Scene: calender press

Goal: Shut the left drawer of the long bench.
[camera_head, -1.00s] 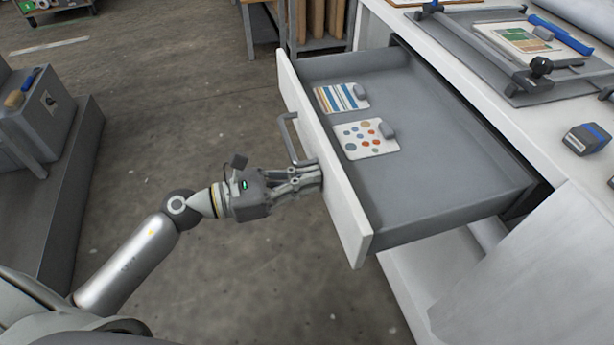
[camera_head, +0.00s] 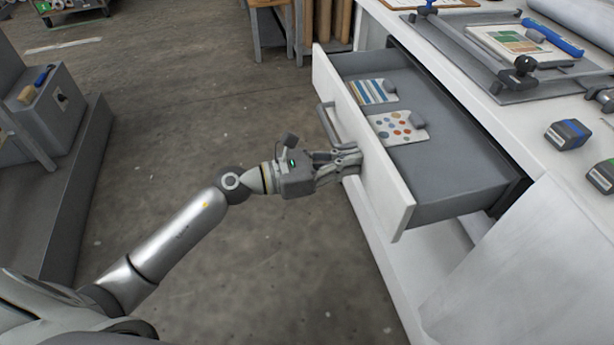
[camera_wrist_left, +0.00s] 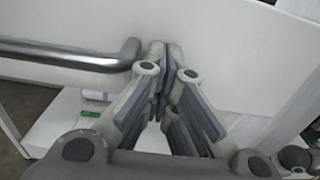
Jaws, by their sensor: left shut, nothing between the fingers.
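The left drawer (camera_head: 440,185) of the long bench (camera_head: 400,290) stands partly open, its white front (camera_head: 385,185) out from the bench. Inside lie a striped card (camera_head: 372,91) and a dotted card (camera_head: 399,127), each with a grey piece on it. My left gripper (camera_head: 357,160) is shut and empty, its fingertips at the outer face of the drawer front, beside the grey bar handle (camera_head: 328,124). In the left wrist view the closed fingertips (camera_wrist_left: 163,50) meet the white front just right of the handle (camera_wrist_left: 75,55).
The bench top holds a grey cutting board with a bar (camera_head: 500,75), a blue-and-grey block (camera_head: 567,134) and another block (camera_head: 603,176). A grey cabinet (camera_head: 45,120) stands at the left. The floor between is clear.

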